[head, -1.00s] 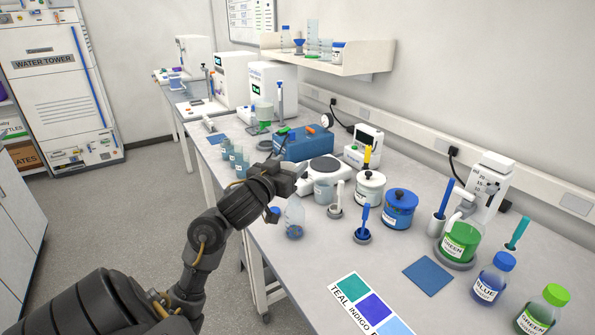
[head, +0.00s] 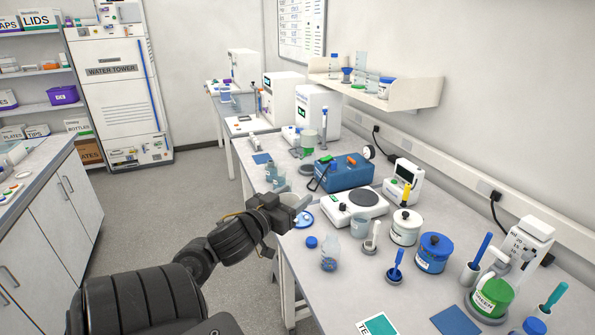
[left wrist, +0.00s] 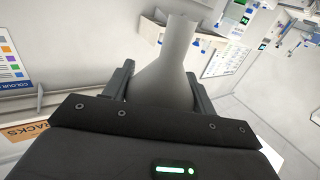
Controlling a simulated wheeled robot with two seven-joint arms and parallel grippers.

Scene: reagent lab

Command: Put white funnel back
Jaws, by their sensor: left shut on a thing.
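My left gripper (head: 290,208) is over the left edge of the bench, left of the balance in the head view. It is shut on the white funnel, a pale cone with a narrow stem. In the left wrist view the funnel (left wrist: 170,72) sits between the two fingers (left wrist: 160,85), its stem pointing up in the picture. In the head view only a small pale part of it shows beyond the fingers. My right gripper is not in view.
The balance (head: 350,206) and blue box (head: 343,173) stand behind. A wall shelf (head: 375,95) holds glassware. The floor aisle is clear.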

